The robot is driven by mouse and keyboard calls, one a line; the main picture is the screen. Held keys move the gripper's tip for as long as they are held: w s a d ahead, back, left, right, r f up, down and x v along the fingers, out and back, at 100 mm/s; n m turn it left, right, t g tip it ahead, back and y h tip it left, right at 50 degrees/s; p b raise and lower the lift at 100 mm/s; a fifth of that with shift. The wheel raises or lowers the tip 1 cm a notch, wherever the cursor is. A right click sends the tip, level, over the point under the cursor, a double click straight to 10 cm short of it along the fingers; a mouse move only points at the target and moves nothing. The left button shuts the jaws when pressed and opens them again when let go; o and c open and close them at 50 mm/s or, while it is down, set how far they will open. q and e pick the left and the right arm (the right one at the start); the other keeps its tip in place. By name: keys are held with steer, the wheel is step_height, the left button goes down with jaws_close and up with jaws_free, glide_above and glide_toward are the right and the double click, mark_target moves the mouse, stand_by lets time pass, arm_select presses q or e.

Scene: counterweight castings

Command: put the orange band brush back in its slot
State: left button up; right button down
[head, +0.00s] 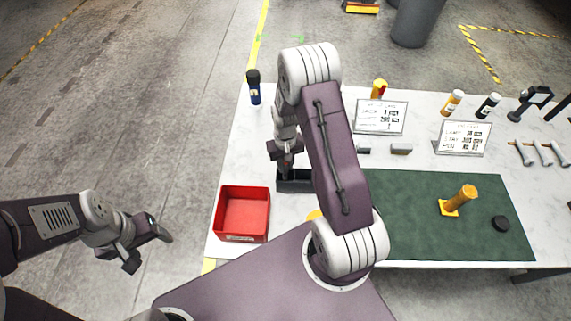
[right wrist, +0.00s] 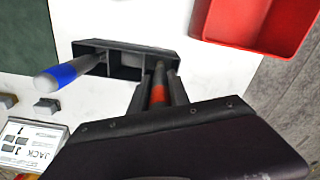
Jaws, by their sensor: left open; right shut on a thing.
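The orange band brush (right wrist: 158,92) shows in the right wrist view as a grey handle with an orange-red band. My right gripper (right wrist: 159,86) is shut on it. The far end of the handle overlaps the right compartment of a black slotted holder (right wrist: 126,47); I cannot tell whether it is inside or just above. A blue band brush (right wrist: 62,75) stands at the holder's left part. In the head view my right gripper (head: 286,162) is over the holder (head: 296,187), which my arm partly hides. My left gripper (head: 148,247) is open and empty, left of the table.
A red bin (head: 243,236) stands left of the holder and also shows in the right wrist view (right wrist: 262,42). A green mat (head: 410,215) with an orange-yellow post (head: 460,200) lies to the right. Signs and bottles stand along the back.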

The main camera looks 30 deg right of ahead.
steer(key=shift+f+b, duration=0.95)
steer(key=shift+f, duration=0.4)
steer(key=c, duration=1.1)
jaws_free()
steer(key=shift+c, duration=0.2)
steer(key=shift+r, duration=0.1)
steer(key=shift+w+r, duration=0.1)
steer(key=shift+r, duration=0.3)
step_height(320, 180, up, 8)
steer(key=shift+r+b, duration=0.15)
steer(key=shift+b, duration=0.7)
